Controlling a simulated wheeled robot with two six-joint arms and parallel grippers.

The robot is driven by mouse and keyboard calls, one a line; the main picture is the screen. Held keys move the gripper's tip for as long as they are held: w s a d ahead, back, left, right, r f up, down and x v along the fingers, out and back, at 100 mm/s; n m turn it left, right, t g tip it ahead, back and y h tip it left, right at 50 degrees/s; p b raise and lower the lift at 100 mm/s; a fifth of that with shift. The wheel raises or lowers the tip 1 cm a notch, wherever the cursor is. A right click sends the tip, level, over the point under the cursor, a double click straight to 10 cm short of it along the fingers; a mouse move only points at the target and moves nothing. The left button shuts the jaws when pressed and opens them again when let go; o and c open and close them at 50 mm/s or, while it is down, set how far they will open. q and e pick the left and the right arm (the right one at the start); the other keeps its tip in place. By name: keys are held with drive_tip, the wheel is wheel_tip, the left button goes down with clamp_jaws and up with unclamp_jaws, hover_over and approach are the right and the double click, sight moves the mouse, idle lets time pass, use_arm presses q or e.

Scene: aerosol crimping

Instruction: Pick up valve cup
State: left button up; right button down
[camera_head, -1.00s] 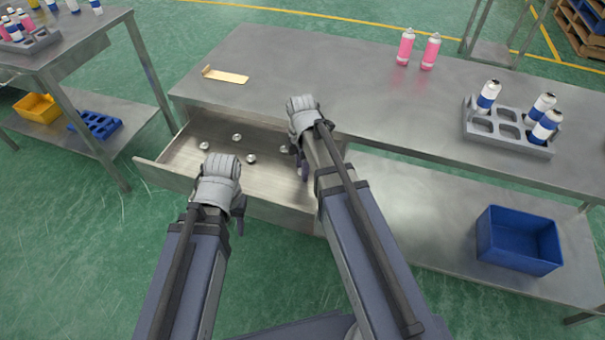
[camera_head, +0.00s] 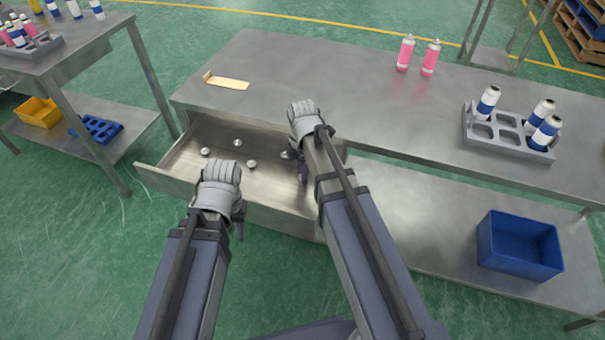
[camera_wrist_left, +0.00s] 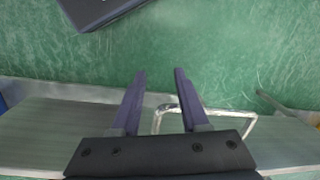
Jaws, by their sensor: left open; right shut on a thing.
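Several small silver valve cups (camera_head: 251,164) lie on the floor of the open metal drawer (camera_head: 165,175). One valve cup (camera_head: 287,155) is at the drawer's right, close beside my right gripper (camera_head: 303,178). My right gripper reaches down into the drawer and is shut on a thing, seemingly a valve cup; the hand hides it. My left gripper (camera_head: 238,228) is over the drawer's front edge, open. In the left wrist view its two fingers (camera_wrist_left: 160,72) are apart with nothing between them, near the drawer's loop handle (camera_wrist_left: 205,110).
The bench top (camera_head: 330,85) holds a gold plate (camera_head: 226,82), two pink cans (camera_head: 430,58) and a grey rack (camera_head: 505,135) with white-and-blue cans. A blue bin (camera_head: 520,245) stands on the lower shelf. A side table (camera_head: 85,50) is at left.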

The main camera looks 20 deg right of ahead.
wheel_tip(320, 180, up, 10)
drive_tip(key=p, duration=0.9)
drive_tip(key=shift+p, duration=0.3)
